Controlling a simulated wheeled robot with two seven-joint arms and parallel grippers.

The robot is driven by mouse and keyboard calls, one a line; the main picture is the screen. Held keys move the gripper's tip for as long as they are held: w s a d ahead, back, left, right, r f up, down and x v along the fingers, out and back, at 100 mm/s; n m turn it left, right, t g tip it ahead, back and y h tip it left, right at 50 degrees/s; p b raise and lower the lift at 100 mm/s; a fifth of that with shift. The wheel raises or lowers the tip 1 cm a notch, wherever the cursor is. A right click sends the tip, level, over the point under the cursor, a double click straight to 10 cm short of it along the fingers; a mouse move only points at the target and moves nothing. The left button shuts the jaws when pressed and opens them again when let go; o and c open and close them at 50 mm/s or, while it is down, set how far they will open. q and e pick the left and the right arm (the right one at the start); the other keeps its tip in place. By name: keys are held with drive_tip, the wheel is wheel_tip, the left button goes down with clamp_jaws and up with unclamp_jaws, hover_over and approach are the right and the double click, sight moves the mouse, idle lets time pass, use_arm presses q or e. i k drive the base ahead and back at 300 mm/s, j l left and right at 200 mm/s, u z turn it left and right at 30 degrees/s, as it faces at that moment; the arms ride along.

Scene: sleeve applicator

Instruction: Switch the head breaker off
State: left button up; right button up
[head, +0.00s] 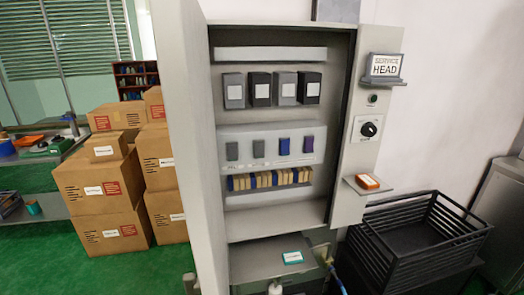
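An open grey electrical cabinet (270,212) stands in the middle of the head view. Its upper row holds a grey breaker (233,90), a black one (260,88), another grey one (286,87) and another black one (310,87). The lower row holds two grey switches (232,151) (258,148) and two purple-blue ones (284,146) (308,144). Labels under them are too small to read, so I cannot tell which is the head breaker or how it is set. A sign (385,66) on the right panel reads "SERVICE HEAD". Neither gripper is in view.
The open cabinet door (185,120) stands at the left. The right panel carries a dark rotary knob (369,129), a green button (373,98) and a shelf with an orange item (368,182). A black crate (420,235) is at right; cardboard boxes (100,185) are at left.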

sight(259, 146)
drive_tip(key=i+l, duration=0.2)
drive_tip(key=l, duration=0.2)
drive_tip(key=i+l, duration=0.15)
drive_tip(key=l, duration=0.2)
drive_tip(key=i+l, duration=0.2)
drive_tip(key=l, duration=0.2)
drive_tip(key=i+l, duration=0.2)
drive_tip(key=l, duration=0.2)
